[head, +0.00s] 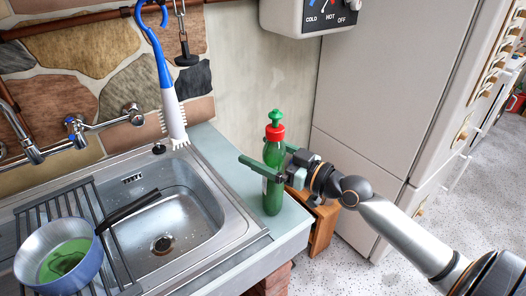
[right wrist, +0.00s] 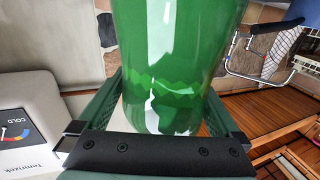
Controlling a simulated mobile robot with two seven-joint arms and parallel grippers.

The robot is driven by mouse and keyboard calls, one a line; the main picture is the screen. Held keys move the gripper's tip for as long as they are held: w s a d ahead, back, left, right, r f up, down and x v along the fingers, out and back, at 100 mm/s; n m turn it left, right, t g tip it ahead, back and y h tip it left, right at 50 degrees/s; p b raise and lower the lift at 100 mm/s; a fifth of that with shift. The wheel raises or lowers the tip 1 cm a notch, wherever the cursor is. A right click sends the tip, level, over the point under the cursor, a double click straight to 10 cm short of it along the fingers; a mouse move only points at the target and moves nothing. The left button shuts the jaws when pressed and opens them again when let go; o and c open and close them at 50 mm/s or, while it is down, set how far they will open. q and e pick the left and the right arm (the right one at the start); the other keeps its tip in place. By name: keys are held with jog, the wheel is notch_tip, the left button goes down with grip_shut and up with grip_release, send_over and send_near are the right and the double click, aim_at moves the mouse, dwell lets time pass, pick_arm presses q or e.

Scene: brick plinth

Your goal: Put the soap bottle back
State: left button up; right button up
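The soap bottle (head: 273,190) is green, with a red collar and a green pump top. It is upright at the counter corner right of the sink; I cannot tell whether its base touches the counter. My right gripper (head: 268,165) reaches in from the right with one finger on each side of the bottle's body. In the right wrist view the bottle (right wrist: 180,60) fills the space between the fingers, and both look pressed against it. My left gripper is not in view.
The steel sink (head: 205,215) is left of the bottle, with a pot (head: 85,268) on the rack. A wooden piece (head: 323,225) is beside the counter. A tall pale cabinet (head: 385,90) stands behind my right arm.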

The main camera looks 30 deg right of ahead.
jog(key=shift+s+d, duration=0.15)
jog(key=shift+s, duration=0.05)
pick_arm(q)
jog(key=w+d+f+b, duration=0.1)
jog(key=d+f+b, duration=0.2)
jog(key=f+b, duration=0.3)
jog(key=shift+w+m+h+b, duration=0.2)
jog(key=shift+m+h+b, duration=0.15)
jog(key=shift+b, duration=0.85)
pick_arm(e)
jog(key=v, duration=1.1)
jog(key=shift+s, duration=0.25)
jog(key=shift+c, duration=0.2)
dwell(0.4)
